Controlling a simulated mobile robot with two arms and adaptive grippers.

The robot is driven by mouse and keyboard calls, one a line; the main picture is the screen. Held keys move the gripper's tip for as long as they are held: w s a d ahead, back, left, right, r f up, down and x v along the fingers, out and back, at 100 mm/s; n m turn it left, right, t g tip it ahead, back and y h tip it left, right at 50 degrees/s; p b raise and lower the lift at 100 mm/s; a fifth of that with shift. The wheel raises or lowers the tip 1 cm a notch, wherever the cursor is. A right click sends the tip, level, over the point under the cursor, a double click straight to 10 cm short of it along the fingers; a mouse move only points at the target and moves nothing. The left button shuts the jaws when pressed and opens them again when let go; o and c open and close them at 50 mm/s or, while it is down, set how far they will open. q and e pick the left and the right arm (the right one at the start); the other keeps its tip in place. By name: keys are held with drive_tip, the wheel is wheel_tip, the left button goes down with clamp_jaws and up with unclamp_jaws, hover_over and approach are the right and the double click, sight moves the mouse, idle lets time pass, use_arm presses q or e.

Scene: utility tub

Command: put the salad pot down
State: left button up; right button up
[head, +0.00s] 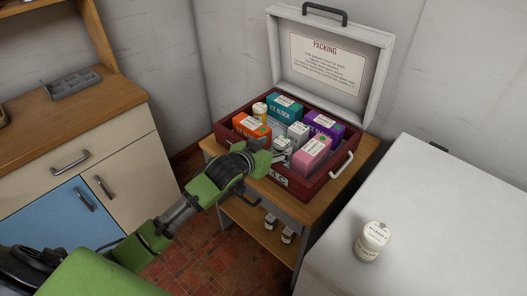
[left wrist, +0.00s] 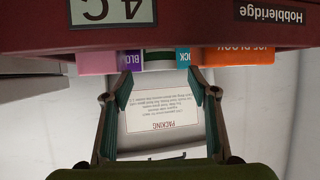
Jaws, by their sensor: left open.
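My left gripper (head: 281,157) is at the front edge of the red box (head: 262,183). In the left wrist view its two fingers (left wrist: 161,92) stand apart with nothing between them; the box lid's notice shows behind. Small pale pots stand in the box, one at the back left (head: 260,108) and one near the middle (head: 298,131). Another white pot (head: 372,243) stands upright on the white top at the right. The labels are too small to tell which is the salad pot. My right gripper is not in view.
The box holds orange (head: 251,126), teal (head: 285,106), purple (head: 325,125) and pink (head: 312,152) blocks. Its lid (head: 330,62) stands open behind. It sits on a wooden stand (head: 308,205) with small jars on the lower shelf. The white top (head: 440,215) is mostly clear.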

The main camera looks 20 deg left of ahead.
use_arm(q)
drive_tip(key=v, duration=0.8)
drive_tip(key=shift+s, duration=0.2)
drive_tip(key=s+d+f+g+y, duration=0.1)
drive_tip(key=s+f+g, duration=0.3)
drive_tip(key=s, duration=0.6)
drive_tip(key=s+f+g, duration=0.2)
drive_tip(key=s+f, duration=0.4)
drive_tip(key=s, duration=0.4)
drive_tip(key=s+d+f+g+y, duration=0.1)
drive_tip(key=s+f+g, duration=0.3)
drive_tip(key=s, duration=0.7)
wheel_tip(320, 180, down, 27)
drive_tip(key=s, duration=0.1)
drive_tip(key=s+a+f+g+p, duration=0.1)
drive_tip(key=s+a+f, duration=0.2)
drive_tip(key=s+f, duration=1.2)
drive_tip(key=shift+s+m+g, duration=0.3)
drive_tip(key=shift+s, duration=0.65)
